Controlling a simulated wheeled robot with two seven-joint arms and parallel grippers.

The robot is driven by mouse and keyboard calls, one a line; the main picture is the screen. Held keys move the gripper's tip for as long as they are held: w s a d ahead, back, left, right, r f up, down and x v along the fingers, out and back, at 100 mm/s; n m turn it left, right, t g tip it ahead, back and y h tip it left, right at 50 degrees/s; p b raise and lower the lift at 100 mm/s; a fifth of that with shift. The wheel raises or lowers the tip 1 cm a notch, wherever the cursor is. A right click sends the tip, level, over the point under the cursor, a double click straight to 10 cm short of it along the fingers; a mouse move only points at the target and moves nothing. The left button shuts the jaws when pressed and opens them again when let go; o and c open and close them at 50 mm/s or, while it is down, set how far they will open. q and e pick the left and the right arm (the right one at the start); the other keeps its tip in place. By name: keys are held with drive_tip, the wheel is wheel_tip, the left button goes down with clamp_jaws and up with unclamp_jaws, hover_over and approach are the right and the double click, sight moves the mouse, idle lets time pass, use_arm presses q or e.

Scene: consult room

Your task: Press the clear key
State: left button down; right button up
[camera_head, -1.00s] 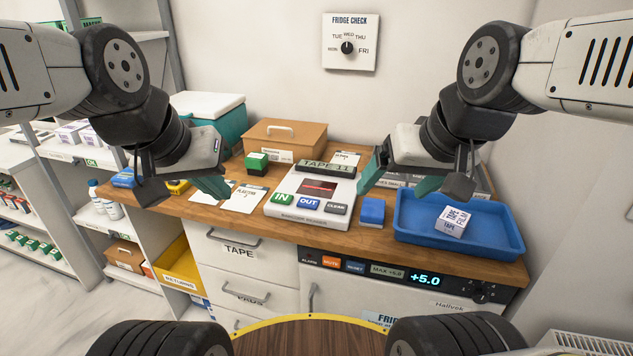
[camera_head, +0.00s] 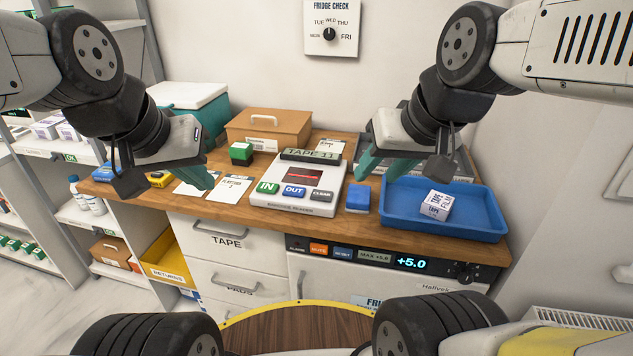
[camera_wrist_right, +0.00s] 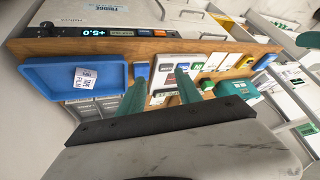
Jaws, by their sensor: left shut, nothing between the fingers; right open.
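The grey CLEAR key (camera_head: 321,195) is on the front right of a white counting device, right of the blue OUT key (camera_head: 293,191) and the green IN key (camera_head: 268,187). The device's upper display (camera_head: 311,156) reads TAPE 11. My right gripper (camera_head: 374,168) is open and empty, right of the device and above the counter. Its two green fingers show in the right wrist view (camera_wrist_right: 187,90), in front of the device. My left gripper (camera_head: 203,176) is shut and empty, above the counter's left part, left of the device and apart from the keys.
A blue block (camera_head: 358,200) stands right of the device. A blue tray (camera_head: 463,232) holds a white tape box (camera_head: 437,205). A green block (camera_head: 241,153) and a brown box (camera_head: 268,128) stand behind at left. A fridge panel (camera_head: 385,259) is below the counter.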

clamp_jaws()
idle(1.3)
